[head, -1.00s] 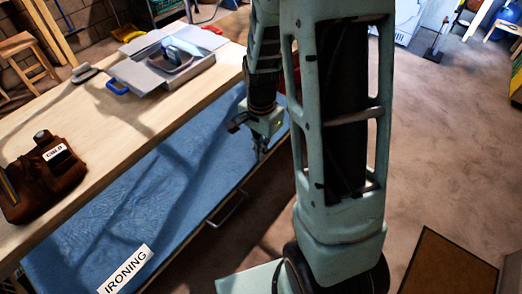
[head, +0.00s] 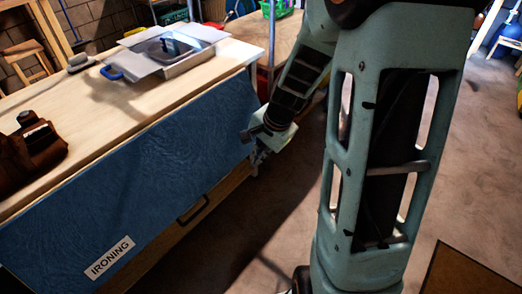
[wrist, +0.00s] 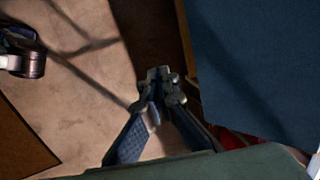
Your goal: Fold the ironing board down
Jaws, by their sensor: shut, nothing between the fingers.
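The blue ironing board (head: 140,175), with a white IRONING label (head: 109,258), hangs steeply down along the front side of the wooden workbench (head: 120,105) in the head view. In the wrist view the board (wrist: 265,65) fills the upper right. My gripper (head: 256,165) is beside the board's far right end, low near the bench corner. In the wrist view my gripper (wrist: 158,75) has its fingertips together with nothing between them, over the floor and apart from the board's face. Any hinge or support behind the board is hidden.
On the bench lie a brown leather bag (head: 32,150), a grey sink-like tray (head: 165,52) and a blue-handled tool (head: 112,73). A dark handle (head: 193,210) shows on the bench front below the board. Concrete floor (head: 270,235) is open; a brown mat (head: 465,275) lies right.

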